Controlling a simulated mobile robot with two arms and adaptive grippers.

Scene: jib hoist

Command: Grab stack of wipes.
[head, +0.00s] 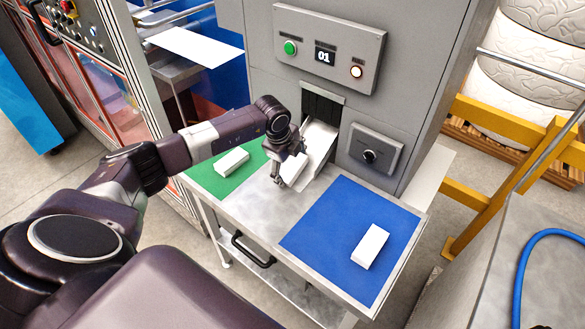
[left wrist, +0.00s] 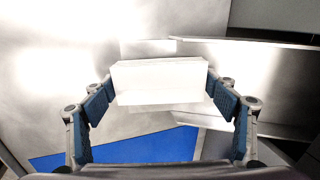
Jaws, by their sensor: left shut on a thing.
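A white stack of wipes (head: 293,168) is at the foot of the metal chute (head: 318,145), under the dark slot of the grey machine. My left gripper (head: 283,180) is shut on this stack, and the stack also shows between the two blue-padded fingers in the left wrist view (left wrist: 160,82). The gripper (left wrist: 160,90) holds it by its two ends. In the head view the gripper hides part of the stack. I cannot tell whether the stack touches the metal below. My right gripper is not in view.
Another white stack (head: 231,162) lies on the green mat (head: 202,176), and one (head: 370,246) lies on the blue mat (head: 322,220). Bare metal tabletop (head: 255,208) lies between the mats. The machine's button panel (head: 328,50) is above the chute. A yellow rail (head: 480,180) stands at right.

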